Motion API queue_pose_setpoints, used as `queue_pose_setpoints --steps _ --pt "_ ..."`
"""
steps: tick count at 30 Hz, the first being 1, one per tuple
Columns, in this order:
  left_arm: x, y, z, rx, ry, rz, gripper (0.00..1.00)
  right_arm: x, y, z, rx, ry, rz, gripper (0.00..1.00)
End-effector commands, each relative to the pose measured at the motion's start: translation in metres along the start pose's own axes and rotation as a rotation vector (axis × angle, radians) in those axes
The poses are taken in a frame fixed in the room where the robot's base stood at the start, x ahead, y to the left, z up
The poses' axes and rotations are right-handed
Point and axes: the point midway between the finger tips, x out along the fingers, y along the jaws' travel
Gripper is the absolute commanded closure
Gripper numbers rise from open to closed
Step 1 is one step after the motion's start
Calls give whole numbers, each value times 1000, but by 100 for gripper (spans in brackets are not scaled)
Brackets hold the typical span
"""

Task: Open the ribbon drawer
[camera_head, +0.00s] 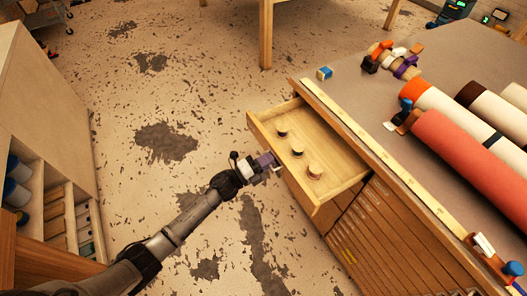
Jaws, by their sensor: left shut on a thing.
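The ribbon drawer (335,147) stands pulled out from the workbench's left side. Its pale wooden inside is in plain sight. Three small dark-topped round pieces (297,150) stand in a row on its floor. My left gripper (274,165) is at the outer face of the drawer front, near its middle. It is shut on the drawer's handle, which the gripper and the angle mostly hide. My right gripper is not in view.
The workbench top (440,65) holds thick rolls, including a coral roll (465,155), and small coloured items. A cabinet with open shelves (50,195) stands at left. The worn floor (165,95) between is clear.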

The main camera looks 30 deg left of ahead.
Motion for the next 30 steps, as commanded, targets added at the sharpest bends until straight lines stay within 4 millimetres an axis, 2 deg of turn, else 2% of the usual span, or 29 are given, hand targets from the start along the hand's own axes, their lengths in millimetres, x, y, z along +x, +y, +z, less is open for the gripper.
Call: queue_pose_setpoints --steps 17,18,25,30 --pt "-2 0 -7 -3 18 1 100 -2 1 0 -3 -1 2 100" --pt "-2 0 -7 -3 18 1 89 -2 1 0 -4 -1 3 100" --pt "-2 0 -7 -3 18 1 67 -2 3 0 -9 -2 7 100" --pt "-2 0 -7 -3 18 0 67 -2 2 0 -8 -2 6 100"
